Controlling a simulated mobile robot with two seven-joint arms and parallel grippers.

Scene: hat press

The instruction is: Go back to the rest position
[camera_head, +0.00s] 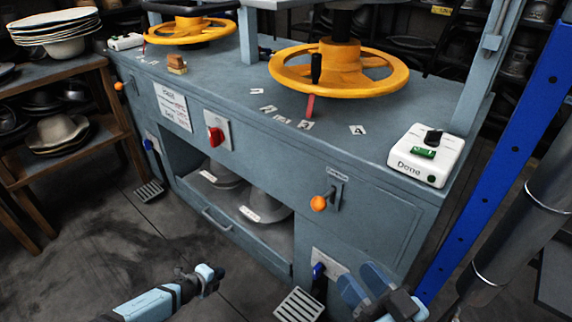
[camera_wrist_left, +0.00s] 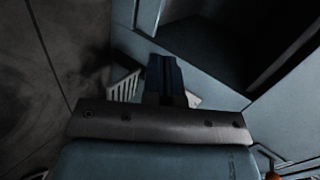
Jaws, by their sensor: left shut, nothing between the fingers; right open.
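My left gripper (camera_head: 207,274) is low in front of the press cabinet in the head view, above the dark floor. It is shut and empty, and its closed fingers (camera_wrist_left: 167,77) show in the left wrist view near a floor pedal. My right gripper (camera_head: 363,284) is at the lower right of the head view, in front of the cabinet's right end. Its fingers are spread apart and nothing shows between them. Neither gripper is seen to hold anything.
The grey press cabinet (camera_head: 380,194) carries two yellow handwheels (camera_head: 345,66) and a white control box (camera_head: 426,154). Hats (camera_head: 262,204) lie in its open shelf. Grated pedals (camera_head: 299,305) stand on the floor. A wooden shelf (camera_head: 60,70) with hats stands left. Floor left of the cabinet is clear.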

